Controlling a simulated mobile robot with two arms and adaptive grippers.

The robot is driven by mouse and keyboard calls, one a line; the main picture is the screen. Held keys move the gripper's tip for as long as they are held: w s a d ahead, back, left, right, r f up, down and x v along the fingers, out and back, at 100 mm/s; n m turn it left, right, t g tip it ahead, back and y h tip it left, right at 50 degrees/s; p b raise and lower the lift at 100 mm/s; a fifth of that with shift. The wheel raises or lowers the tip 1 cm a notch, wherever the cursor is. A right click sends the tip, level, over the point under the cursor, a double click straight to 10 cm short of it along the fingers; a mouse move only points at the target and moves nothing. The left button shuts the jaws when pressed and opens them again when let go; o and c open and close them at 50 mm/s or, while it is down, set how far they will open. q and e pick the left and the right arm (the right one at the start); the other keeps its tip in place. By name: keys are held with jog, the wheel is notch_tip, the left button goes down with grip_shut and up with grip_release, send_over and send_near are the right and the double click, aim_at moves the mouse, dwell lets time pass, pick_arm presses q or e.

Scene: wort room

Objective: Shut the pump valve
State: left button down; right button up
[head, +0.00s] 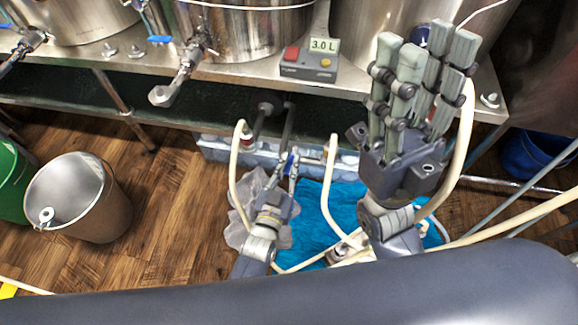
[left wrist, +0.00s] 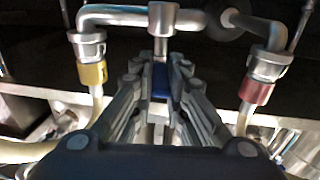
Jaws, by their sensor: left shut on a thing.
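The pump valve has a blue handle (left wrist: 160,82) below a steel pipe fitting (left wrist: 162,20) in the left wrist view. The fingers of my left gripper (left wrist: 160,90) close around the handle from both sides and cover most of it. In the head view my left gripper (head: 287,170) reaches under the steel bench, with a bit of blue between its fingers. How far the handle is turned is hard to tell. My right gripper (head: 420,60) is raised at the bench's front edge, fingers apart and empty.
Pale hoses (head: 240,180) run down beside my left gripper; a yellow collar (left wrist: 93,73) and a red collar (left wrist: 257,90) flank it. A control box (head: 310,60) reading 3.0 L sits on the bench (head: 250,72). A steel bucket (head: 115,205) stands on the floor at left.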

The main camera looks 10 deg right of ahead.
pick_arm(q)
jog(key=shift+d, duration=0.1)
jog(key=c, duration=1.6)
grip_release()
jog(key=shift+s, duration=0.1)
jog(key=v, duration=1.2)
